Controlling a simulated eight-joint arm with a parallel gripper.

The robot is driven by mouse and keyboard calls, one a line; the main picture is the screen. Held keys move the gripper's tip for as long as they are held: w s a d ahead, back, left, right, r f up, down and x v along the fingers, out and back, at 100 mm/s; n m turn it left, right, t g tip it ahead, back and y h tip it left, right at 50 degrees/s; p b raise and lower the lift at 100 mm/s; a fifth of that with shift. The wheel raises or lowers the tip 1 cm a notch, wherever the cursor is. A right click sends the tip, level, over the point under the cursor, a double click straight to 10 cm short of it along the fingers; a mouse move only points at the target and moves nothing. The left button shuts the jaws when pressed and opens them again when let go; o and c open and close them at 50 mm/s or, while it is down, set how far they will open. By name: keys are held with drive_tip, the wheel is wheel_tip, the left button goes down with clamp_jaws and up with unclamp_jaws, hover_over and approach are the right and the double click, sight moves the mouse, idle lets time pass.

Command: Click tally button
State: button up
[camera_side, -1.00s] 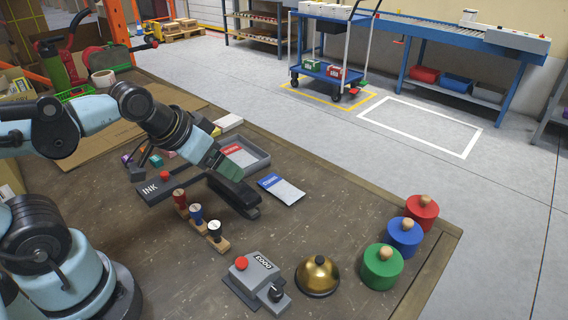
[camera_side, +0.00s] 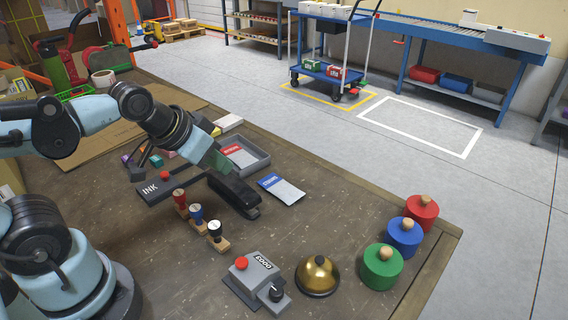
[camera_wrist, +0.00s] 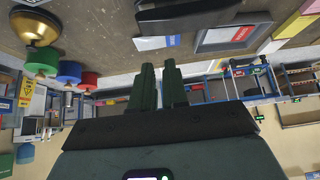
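The tally counter (camera_side: 257,279) is a grey box on the near part of the table, with a red button (camera_side: 241,263) on top, a dark knob and a display that seems to read 0000. My gripper (camera_side: 219,159) hangs over the table up and left of the counter, above a black stapler-like object, well apart from the button. In the wrist view its two green fingers (camera_wrist: 158,80) lie close together with a thin gap and nothing visible between them. I cannot tell whether that counts as shut. The counter is not seen in the wrist view.
A brass bell (camera_side: 317,275) stands right beside the counter. Three stamps (camera_side: 197,215) stand to its left. The black object (camera_side: 235,195), ink pad (camera_side: 158,187) and grey tray (camera_side: 250,160) lie farther back. Green, blue and red knobbed cylinders (camera_side: 382,268) stand near the right edge.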

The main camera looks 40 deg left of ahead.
clamp_jaws()
idle(1.1)
wheel_tip(320, 180, up, 2)
drive_tip(key=m, duration=0.8)
hover_over(240, 264)
drive_tip(key=shift+r+y, duration=0.15)
drive_tip(key=shift+y, duration=0.25)
drive_tip(key=shift+f, duration=4.4)
